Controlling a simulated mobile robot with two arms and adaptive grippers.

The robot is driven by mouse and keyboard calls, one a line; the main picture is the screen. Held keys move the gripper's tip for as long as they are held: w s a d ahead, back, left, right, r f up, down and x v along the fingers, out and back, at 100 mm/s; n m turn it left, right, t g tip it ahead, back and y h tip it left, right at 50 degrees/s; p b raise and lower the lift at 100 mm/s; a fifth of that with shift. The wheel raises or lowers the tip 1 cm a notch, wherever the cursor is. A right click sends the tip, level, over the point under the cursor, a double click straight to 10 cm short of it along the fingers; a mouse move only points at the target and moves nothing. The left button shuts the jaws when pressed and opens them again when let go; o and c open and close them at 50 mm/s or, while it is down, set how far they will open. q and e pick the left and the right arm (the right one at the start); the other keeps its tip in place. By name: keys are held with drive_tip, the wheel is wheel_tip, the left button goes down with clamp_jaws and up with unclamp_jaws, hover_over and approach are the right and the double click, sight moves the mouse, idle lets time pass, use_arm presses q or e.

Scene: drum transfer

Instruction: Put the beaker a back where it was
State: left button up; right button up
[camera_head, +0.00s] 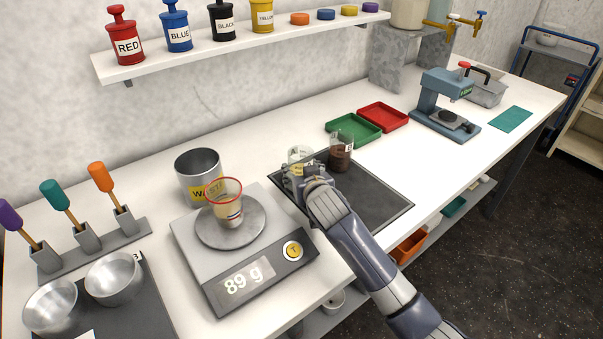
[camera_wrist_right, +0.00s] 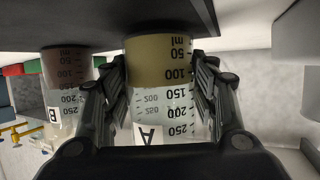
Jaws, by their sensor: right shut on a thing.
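My right gripper (camera_head: 299,178) is shut on beaker a (camera_head: 299,155), a clear beaker marked A. In the right wrist view, upside down, the gripper's fingers (camera_wrist_right: 162,105) lie on both sides of beaker a (camera_wrist_right: 160,65), which holds yellowish liquid. The beaker is upright at the left back part of the dark mat (camera_head: 376,197); its base is at or just above the mat, and I cannot tell if it touches. The gripper hides its lower part in the head view. Beaker B (camera_head: 341,157), with dark brown liquid, stands on the mat to its right. My left gripper is not in view.
A scale (camera_head: 208,268) reading 89 g bears a red-rimmed cup (camera_head: 226,205). A metal can (camera_head: 197,168) stands behind it. Green (camera_head: 362,139) and red (camera_head: 388,122) trays lie behind the mat. The mat's front part is clear.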

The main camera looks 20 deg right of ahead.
drive_tip(key=shift+f, duration=0.2)
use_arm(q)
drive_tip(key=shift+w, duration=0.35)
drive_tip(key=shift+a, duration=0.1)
use_arm(e)
drive_tip(key=shift+f, duration=0.15)
drive_tip(key=o, duration=1.3)
drive_tip(key=shift+c, duration=0.2)
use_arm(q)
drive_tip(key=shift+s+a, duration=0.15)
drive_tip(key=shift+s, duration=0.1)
